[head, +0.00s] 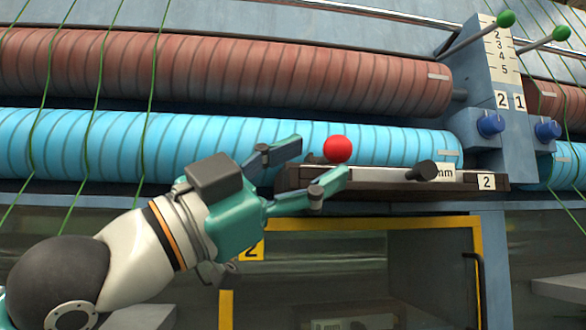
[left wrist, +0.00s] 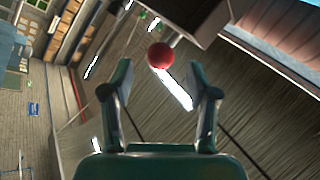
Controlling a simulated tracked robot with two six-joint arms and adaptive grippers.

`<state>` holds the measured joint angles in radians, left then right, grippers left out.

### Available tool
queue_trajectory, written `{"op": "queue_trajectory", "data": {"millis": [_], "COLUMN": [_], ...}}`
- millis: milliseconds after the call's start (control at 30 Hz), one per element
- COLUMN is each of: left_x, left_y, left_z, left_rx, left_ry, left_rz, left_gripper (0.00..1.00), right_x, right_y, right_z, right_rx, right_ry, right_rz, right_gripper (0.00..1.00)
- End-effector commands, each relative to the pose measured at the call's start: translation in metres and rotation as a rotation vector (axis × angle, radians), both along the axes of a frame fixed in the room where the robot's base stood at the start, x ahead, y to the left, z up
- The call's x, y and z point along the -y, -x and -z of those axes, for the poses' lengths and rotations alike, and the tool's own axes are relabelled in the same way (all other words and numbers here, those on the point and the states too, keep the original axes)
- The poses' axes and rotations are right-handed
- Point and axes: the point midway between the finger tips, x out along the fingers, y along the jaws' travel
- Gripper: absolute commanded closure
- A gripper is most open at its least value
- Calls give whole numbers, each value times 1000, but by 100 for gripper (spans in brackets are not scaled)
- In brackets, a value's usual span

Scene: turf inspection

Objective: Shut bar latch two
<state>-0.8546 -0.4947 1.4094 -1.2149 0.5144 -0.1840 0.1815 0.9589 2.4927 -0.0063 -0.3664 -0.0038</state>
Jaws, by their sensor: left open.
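A red ball knob (head: 337,149) sits at the dark horizontal bar marked 2 (head: 400,185), in front of the blue roller. In the left wrist view, the red ball (left wrist: 160,55) appears just past and between the fingertips, close to a dark block (left wrist: 190,14). My left gripper (head: 321,162) is open, its two fingers pointing right toward the ball, with nothing held. In the left wrist view, the open fingers (left wrist: 161,82) show a gap on both sides of the ball. Whether a finger touches the ball cannot be told. The right gripper is out of view.
A blue ribbed roller (head: 70,145) and a reddish-brown roller (head: 230,75) run above the bar. A black knob (head: 422,170) stands on the bar's right part. Two blue knobs (head: 490,124) and green-tipped levers (head: 506,18) are at the upper right. A yellow-framed opening (head: 375,223) lies below.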

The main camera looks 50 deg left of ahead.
Motion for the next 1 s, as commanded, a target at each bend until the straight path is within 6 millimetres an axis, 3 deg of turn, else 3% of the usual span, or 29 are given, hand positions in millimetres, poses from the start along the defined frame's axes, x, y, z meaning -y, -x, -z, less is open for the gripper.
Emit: {"op": "queue_trajectory", "data": {"millis": [367,867,1000], "left_x": [-2,-2,12], "left_y": [18,18,9], "left_z": [10,10,13], "left_rx": [-1,-3,-20], "left_ry": [0,-1,-20], "left_rz": [2,0,10], "left_gripper": [41,41,41], "right_x": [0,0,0], "right_y": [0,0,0], "right_z": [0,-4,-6], "right_rx": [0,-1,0], "right_ry": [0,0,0], "right_rz": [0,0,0], "right_gripper": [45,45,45]}}
